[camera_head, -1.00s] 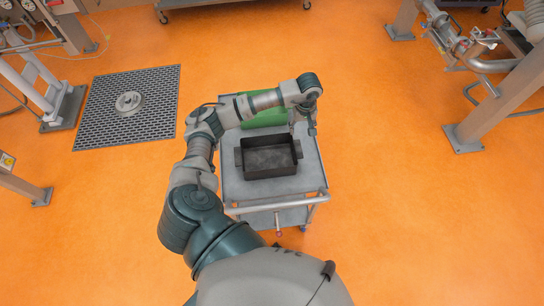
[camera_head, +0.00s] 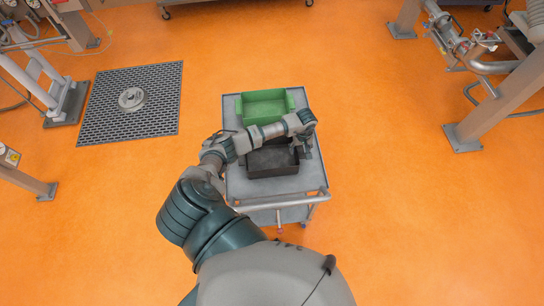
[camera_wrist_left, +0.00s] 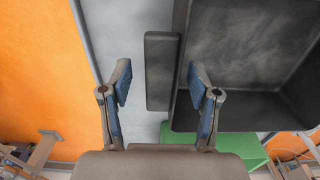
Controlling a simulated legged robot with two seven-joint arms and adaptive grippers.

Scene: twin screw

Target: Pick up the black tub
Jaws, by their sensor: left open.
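The black tub (camera_head: 272,168) sits on the grey cart, partly hidden behind my left forearm and wrist in the head view. My left gripper (camera_head: 308,148) is above the tub's right end. In the left wrist view the tub (camera_wrist_left: 250,50) fills the upper right, and its flat side handle (camera_wrist_left: 160,70) lies between the two spread fingers of my left gripper (camera_wrist_left: 160,78). The gripper is open and holds nothing. I cannot tell how far above the handle the fingertips are. My right gripper is not in view.
A green tub (camera_head: 264,104) stands on the cart (camera_head: 240,190) behind the black one; it also shows at the lower right of the left wrist view (camera_wrist_left: 225,145). The cart has a rail at its near end. Orange floor lies clear around the cart.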

